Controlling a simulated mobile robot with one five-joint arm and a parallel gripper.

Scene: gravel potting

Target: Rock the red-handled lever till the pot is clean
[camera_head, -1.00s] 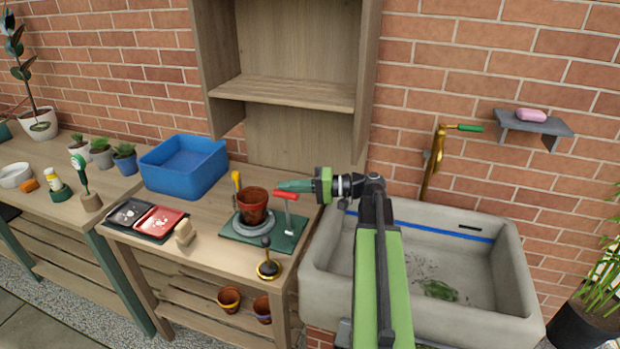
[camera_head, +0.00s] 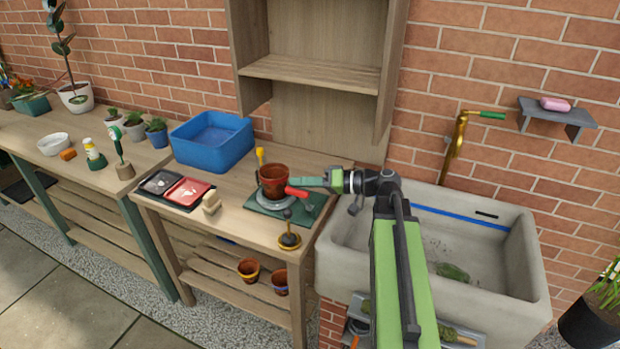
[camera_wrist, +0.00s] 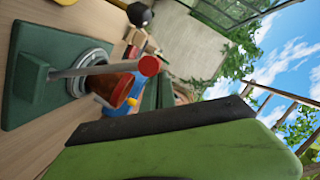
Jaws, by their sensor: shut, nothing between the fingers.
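The terracotta pot (camera_head: 274,182) stands on a round grey disc on the green base plate (camera_head: 262,207). The red-handled lever (camera_head: 297,192) leans low beside the pot's right side. In the wrist view its grey rod (camera_wrist: 95,70) rises from the green base and ends in the red handle (camera_wrist: 149,65), in front of the partly hidden pot (camera_wrist: 122,90). My gripper (camera_head: 308,182) is shut and empty, just behind and above the handle; I cannot tell whether they touch. A green and black finger fills the lower wrist view. How dirty the pot is cannot be made out.
A yellow-handled tool (camera_head: 260,155) stands behind the pot, and a black-knobbed tool (camera_head: 289,238) stands in front. A blue tub (camera_head: 212,140), black and red trays (camera_head: 187,190) and a tan block (camera_head: 211,202) lie left. The stone sink (camera_head: 510,260) is right.

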